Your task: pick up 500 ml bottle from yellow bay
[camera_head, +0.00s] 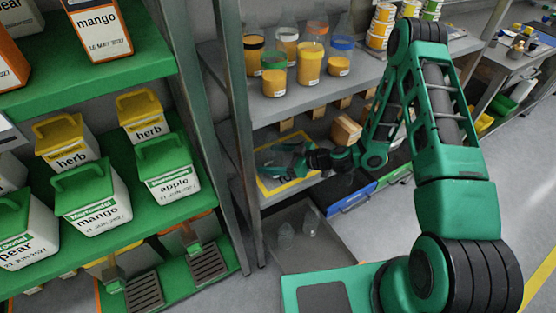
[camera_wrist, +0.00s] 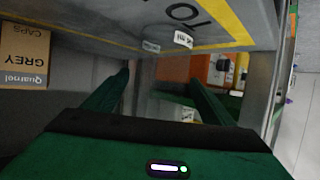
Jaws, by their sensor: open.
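The yellow bay (camera_head: 291,186) is a yellow-outlined patch on the middle shelf of the grey rack in the head view. Its yellow edge (camera_wrist: 231,22) also shows at the top of the wrist view. My gripper (camera_head: 270,160) is inside this bay, low over the shelf, reaching in from the right. In the wrist view its two dark green fingers (camera_wrist: 160,80) stand apart. A faint clear bottle (camera_wrist: 158,72) with a small white label shows between them. I cannot tell whether the fingers touch it.
Orange-filled bottles (camera_head: 273,75) stand on the shelf above. Two clear items (camera_head: 310,222) lie in the grey tray below. A rack post (camera_head: 240,130) is on the left.

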